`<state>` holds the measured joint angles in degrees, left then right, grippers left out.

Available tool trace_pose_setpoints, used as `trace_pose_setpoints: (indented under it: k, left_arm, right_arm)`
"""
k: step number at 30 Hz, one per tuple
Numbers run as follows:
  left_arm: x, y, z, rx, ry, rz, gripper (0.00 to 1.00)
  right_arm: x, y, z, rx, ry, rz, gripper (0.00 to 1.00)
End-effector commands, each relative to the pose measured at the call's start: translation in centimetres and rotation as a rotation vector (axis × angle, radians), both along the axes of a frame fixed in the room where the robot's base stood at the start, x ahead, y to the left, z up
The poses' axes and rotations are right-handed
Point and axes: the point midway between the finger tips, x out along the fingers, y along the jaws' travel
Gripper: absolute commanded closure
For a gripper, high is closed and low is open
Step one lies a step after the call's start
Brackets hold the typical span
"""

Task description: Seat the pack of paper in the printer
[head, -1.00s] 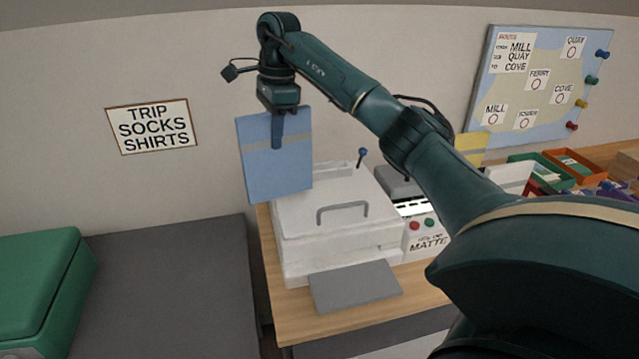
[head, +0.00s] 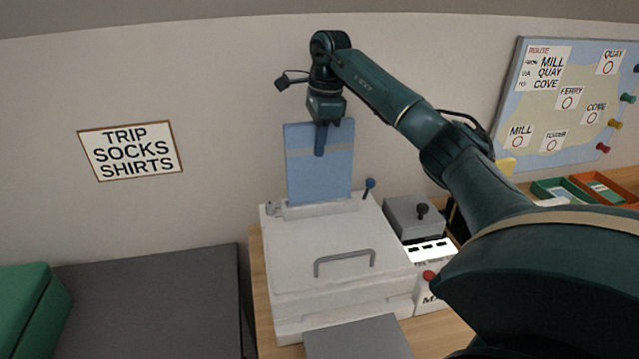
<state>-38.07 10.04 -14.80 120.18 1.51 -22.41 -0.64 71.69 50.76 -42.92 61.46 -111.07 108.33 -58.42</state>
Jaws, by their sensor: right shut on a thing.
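The pack of paper (head: 305,180) is a flat blue slab with a paler band across it. It stands upright at the back of the white printer (head: 300,245). Its lower edge meets a raised slot piece (head: 320,208) on the printer's top; I cannot tell how deep it sits. My right gripper (head: 320,150) is shut on the pack's upper part and points down from above. The printer has a grey handle (head: 344,262) on its lid and a grey tray (head: 358,340) at its front. My left gripper is not in view.
A blue-knobbed lever (head: 369,184) stands by the slot's right end. A grey box with a black knob (head: 415,217) is right of the printer. A dark bed-like surface (head: 150,300) and a green case (head: 30,310) lie left. Trays (head: 560,190) stand far right.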

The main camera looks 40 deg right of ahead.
Motion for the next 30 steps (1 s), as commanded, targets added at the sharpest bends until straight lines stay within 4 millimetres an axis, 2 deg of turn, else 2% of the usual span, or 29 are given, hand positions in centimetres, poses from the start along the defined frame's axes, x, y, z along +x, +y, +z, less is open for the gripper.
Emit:
trace_pose_setpoints:
  k: [3,8,15,26,27,30]
  left_arm:
    - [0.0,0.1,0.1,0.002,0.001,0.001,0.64]
    - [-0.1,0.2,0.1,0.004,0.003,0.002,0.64]
    - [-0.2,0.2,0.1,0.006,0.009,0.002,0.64]
    - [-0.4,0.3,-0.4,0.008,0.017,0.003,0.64]
    - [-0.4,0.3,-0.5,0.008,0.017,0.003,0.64]
    - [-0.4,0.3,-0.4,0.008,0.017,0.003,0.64]
  right_arm:
    - [0.0,0.0,-1.8,0.000,0.000,0.001,1.00]
    - [0.0,0.0,-3.0,0.000,-0.002,0.001,1.00]
    - [0.0,0.0,-6.1,0.001,-0.001,0.001,1.00]
    - [0.0,0.0,-6.6,0.000,-0.004,0.001,1.00]
    - [0.0,0.0,-6.7,0.000,-0.002,0.001,0.81]
    - [0.0,0.0,-6.7,0.000,-0.002,0.001,0.73]
